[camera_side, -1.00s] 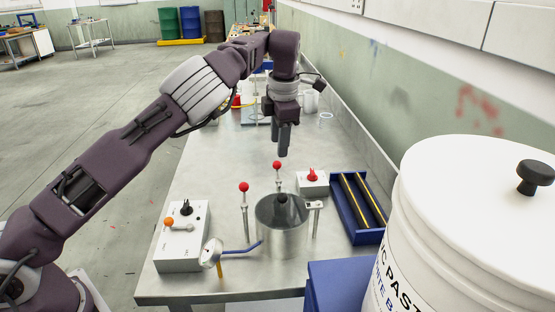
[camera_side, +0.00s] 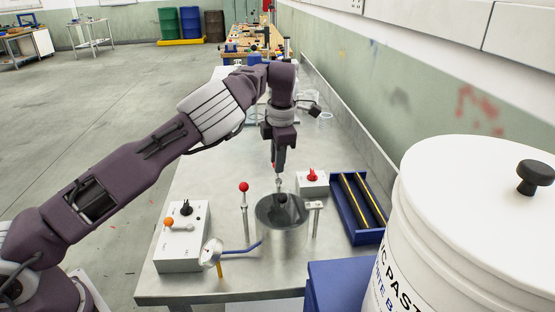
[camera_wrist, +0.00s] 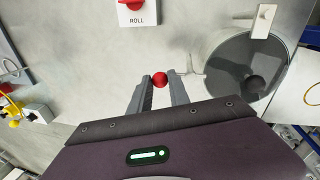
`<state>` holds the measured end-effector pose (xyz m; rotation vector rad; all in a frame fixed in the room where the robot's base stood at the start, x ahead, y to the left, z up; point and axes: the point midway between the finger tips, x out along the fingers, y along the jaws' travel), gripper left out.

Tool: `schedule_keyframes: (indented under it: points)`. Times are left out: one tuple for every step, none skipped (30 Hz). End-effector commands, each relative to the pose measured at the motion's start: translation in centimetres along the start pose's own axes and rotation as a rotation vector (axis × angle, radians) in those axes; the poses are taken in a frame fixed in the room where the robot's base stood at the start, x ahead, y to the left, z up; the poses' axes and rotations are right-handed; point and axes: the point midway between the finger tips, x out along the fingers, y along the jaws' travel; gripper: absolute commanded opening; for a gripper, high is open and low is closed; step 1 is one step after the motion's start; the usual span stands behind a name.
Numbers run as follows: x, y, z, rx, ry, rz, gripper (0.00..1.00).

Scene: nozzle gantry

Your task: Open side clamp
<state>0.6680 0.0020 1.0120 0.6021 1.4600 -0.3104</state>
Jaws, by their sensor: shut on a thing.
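My gripper (camera_side: 278,168) is lowered over the rear clamp lever (camera_side: 279,184) beside the metal pot (camera_side: 283,232). In the wrist view my gripper's fingers (camera_wrist: 159,82) are shut on the red ball knob (camera_wrist: 160,79) on top of that lever. The fingers hide the knob in the side view. A second red-knobbed lever (camera_side: 244,187) stands upright at the pot's left, apart from my gripper. The pot's round grey top with a dark knob shows in the wrist view (camera_wrist: 235,60).
A grey box with an orange-tipped lever (camera_side: 183,237) stands at the left, with a gauge (camera_side: 211,252) near it. A box with a red knob (camera_side: 312,184) and a blue tray (camera_side: 345,222) stand to the right. A large white tub (camera_side: 470,220) fills the right foreground.

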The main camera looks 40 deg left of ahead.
Motion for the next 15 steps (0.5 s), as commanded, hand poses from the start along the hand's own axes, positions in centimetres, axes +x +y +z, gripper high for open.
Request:
schedule_keyframes:
  points:
    - [-0.02,-0.02,0.0,0.001,0.0,-0.001,0.0]
    - [-0.03,-0.02,0.01,0.002,-0.001,-0.001,0.0]
    - [-0.03,-0.02,0.02,0.005,-0.001,-0.001,0.0]
    - [-0.04,-0.02,0.04,0.008,-0.002,-0.001,0.0]
    - [-0.04,-0.02,0.07,0.013,-0.003,-0.001,0.0]
    - [-0.05,-0.04,0.11,0.023,-0.005,-0.001,0.0]
    - [-0.05,-0.06,0.15,0.032,-0.007,-0.001,0.0]
    - [-0.05,-0.1,0.2,0.042,-0.009,-0.002,0.0]
    - [-0.07,-0.11,0.25,0.059,-0.012,-0.002,0.0]
    - [-0.1,-0.11,0.31,0.074,-0.016,-0.001,0.0]
    - [-0.12,-0.14,0.41,0.09,-0.02,-0.002,0.0]
    - [-0.14,-0.15,0.5,0.116,-0.026,-0.002,0.0]
    - [-0.13,-0.2,0.57,0.136,-0.029,-0.002,0.0]
    - [-0.14,-0.2,0.66,0.159,-0.034,-0.002,0.0]
    - [-0.16,-0.25,0.79,0.191,-0.041,-0.002,0.0]
